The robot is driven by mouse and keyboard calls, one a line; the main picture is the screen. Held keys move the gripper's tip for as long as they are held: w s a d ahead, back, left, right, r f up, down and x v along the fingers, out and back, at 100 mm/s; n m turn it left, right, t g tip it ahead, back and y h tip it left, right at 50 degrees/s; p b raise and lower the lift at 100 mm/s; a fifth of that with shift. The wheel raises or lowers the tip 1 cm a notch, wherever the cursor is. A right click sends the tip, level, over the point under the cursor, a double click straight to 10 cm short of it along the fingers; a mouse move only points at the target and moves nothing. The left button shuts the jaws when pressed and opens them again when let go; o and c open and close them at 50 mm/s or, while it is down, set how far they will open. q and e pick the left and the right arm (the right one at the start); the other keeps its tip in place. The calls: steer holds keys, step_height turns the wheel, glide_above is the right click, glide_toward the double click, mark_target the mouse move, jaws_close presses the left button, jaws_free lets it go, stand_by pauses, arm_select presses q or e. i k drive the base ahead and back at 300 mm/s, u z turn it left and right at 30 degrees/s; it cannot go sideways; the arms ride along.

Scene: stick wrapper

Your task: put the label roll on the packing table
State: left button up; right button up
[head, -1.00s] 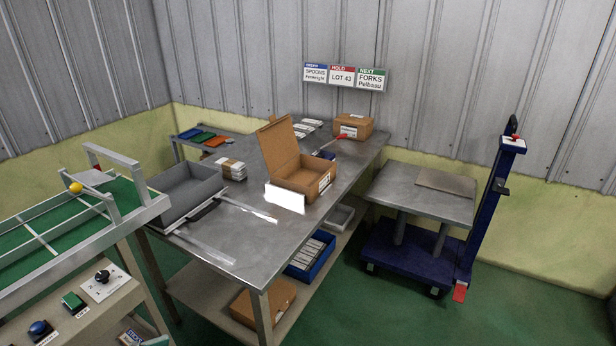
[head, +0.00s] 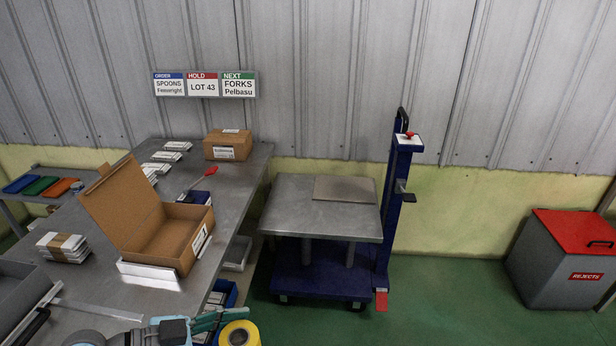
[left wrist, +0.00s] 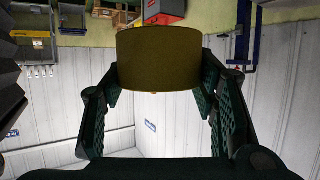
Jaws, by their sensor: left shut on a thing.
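In the left wrist view the label roll (left wrist: 158,62) sits between the two fingers of my left gripper (left wrist: 160,85), dark yellow in shadow. The packing table (head: 90,290) is a grey metal top on the left of the head view. The roll shows just right of the table's near right part in the picture; its height over the table cannot be told. My right gripper is not in view.
An open cardboard box (head: 165,235) stands on the table behind a white block (head: 150,274). Wrapped stacks (head: 62,247), a closed carton (head: 228,145) and a grey tray (head: 20,290) also occupy it. A blue lift cart (head: 320,215) and a red-lidded rejects bin (head: 560,260) stand to the right.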

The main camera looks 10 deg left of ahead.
mark_target(226, 179)
steer(key=z, duration=0.3)
steer(key=i, duration=1.4)
steer(key=u, duration=0.5)
steer(key=i, duration=1.05)
steer(key=u, duration=0.5)
